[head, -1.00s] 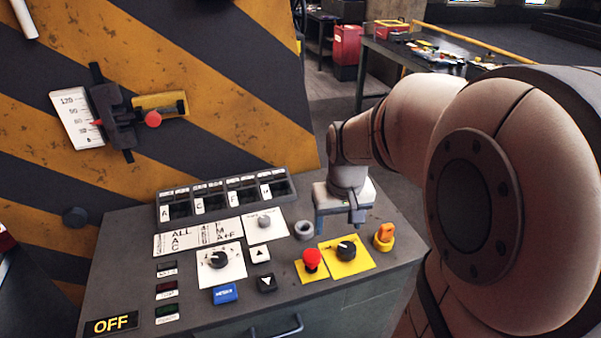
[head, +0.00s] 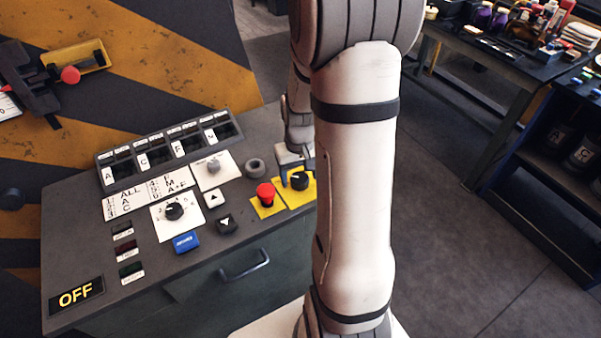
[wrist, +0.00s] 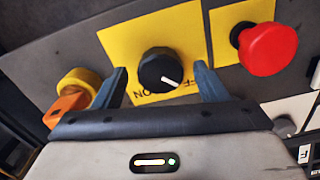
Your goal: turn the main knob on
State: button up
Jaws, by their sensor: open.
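The main knob is a round black knob (head: 299,181) on a yellow plate (head: 288,200) at the right of the sloping control panel. In the wrist view the knob (wrist: 160,70) has a white mark pointing down and right, toward partly hidden lettering; upside-down "ON" lettering is at lower left. My gripper (wrist: 163,84) is open, with one finger on each side of the knob; I cannot tell whether they touch it. In the head view my gripper (head: 294,172) is at the knob, partly hidden by my arm. A display (head: 76,297) reads "OFF".
A red mushroom button (head: 265,193) stands just left of the knob, close to a finger. An orange handle on a yellow ring (wrist: 78,88) is on the knob's other side. A selector dial (head: 174,211) and a blue button (head: 186,242) lie farther left.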

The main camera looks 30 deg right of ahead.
jog(key=shift+f, duration=0.1)
jog(key=c, duration=1)
jog(key=shift+m, duration=0.4)
jog(key=m+b, duration=0.1)
jog(key=m, duration=0.2)
jog(key=shift+m+b, duration=0.4)
jog(key=m+b, duration=0.1)
jog(key=m, duration=0.3)
jog(key=shift+a+m, duration=0.1)
jog(key=shift+m, duration=0.2)
jog(key=m+b, duration=0.1)
jog(key=m, duration=0.3)
jog(key=shift+w, duration=0.1)
jog(key=m+b, duration=0.1)
jog(key=m, duration=0.3)
jog(key=shift+m, duration=0.3)
